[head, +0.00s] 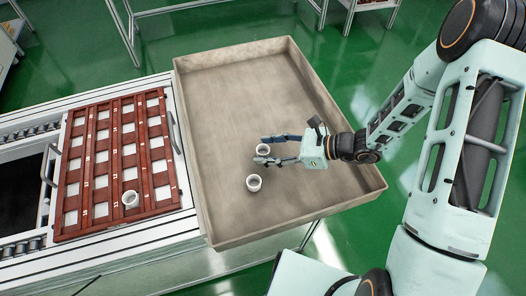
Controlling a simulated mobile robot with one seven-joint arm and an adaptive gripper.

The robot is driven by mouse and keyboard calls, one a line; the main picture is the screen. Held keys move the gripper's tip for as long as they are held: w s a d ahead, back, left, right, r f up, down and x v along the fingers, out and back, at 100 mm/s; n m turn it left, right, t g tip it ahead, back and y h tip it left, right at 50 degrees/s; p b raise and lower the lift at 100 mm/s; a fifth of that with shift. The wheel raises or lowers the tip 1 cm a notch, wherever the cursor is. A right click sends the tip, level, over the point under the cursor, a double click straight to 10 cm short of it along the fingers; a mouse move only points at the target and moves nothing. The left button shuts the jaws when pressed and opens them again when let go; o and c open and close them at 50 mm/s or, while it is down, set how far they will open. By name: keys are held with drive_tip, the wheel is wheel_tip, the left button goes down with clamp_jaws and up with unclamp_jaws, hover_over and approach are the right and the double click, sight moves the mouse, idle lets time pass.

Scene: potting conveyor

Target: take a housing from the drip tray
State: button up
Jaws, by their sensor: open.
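The drip tray (225,135) is a large, shallow, beige-grey tray in the middle of the head view. Two small white ring-like housings are in it. One housing (263,149) is at my gripper (263,150), between or just beside the open fingers; I cannot tell if they touch it. The other housing (254,183) stands apart, a little nearer the front of the tray. My gripper reaches in from the right with its fingers pointing left, low over the tray floor. A third white housing (130,199) sits on the red-brown rack at the left.
The red-brown rack (86,186) with rows of pale square pockets lies on the conveyor (110,254), left of the tray. The tray's raised walls surround the gripper's area. The back of the tray is clear. The green floor (265,18) shows beyond.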

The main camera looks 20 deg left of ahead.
drive_tip(key=c, duration=0.9)
drive_tip(key=shift+r, duration=0.15)
drive_tip(key=shift+r, duration=0.25)
wheel_tip(320, 180, up, 3)
drive_tip(key=shift+s, duration=0.15)
drive_tip(key=s+r+p, duration=0.3)
drive_tip(key=s, duration=0.1)
drive_tip(key=s+a+r+p, duration=0.1)
drive_tip(key=s+r+p, duration=0.2)
drive_tip(key=s+p, duration=0.1)
drive_tip(key=s+r+p, duration=0.3)
drive_tip(key=s+p, duration=0.1)
drive_tip(key=s, duration=0.1)
drive_tip(key=shift+s+a+r, duration=0.2)
drive_tip(key=shift+s, duration=0.05)
